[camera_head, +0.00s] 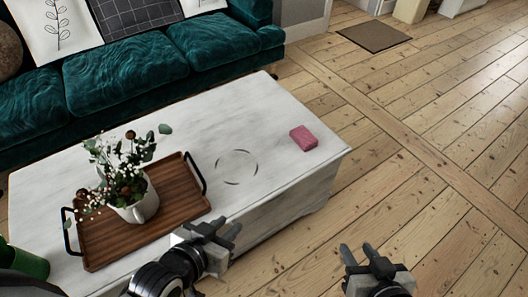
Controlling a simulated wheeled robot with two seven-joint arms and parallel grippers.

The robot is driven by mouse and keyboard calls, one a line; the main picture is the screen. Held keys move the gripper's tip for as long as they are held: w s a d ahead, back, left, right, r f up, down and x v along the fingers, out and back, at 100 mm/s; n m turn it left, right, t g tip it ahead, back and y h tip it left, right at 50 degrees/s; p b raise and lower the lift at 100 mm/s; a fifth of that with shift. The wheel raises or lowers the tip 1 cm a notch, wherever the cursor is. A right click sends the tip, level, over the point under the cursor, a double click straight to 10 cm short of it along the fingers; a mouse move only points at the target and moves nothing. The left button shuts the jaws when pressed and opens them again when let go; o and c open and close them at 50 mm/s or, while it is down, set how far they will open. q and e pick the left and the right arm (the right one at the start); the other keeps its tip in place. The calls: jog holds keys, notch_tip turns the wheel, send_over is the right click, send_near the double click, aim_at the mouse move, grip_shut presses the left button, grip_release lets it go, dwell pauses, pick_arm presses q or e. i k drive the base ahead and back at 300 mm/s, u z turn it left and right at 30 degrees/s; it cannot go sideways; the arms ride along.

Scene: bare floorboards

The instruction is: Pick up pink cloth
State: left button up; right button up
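The pink cloth (303,138) is a small folded block lying on the white table (265,110), near its right end. My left gripper (225,229) is at the table's front edge, left of the cloth and nearer to me, apart from it. Its fingers look parted, with nothing seen between them. My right gripper (357,251) is over the floor in front of the table's right end, below the cloth in the picture. Its two fingers are spread and empty.
A wooden tray (180,212) with black handles holds a white pot (142,207) of flowers on the table's left. A green object (25,262) shows at the left edge. A teal sofa (120,70) stands behind. The floor right of the table is clear.

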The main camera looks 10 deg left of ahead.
aim_at(302, 137)
jog(key=z, duration=2)
jog(key=i, duration=0.95)
jog(key=u, duration=1.9)
jog(key=i, duration=0.5)
jog(key=z, duration=0.05)
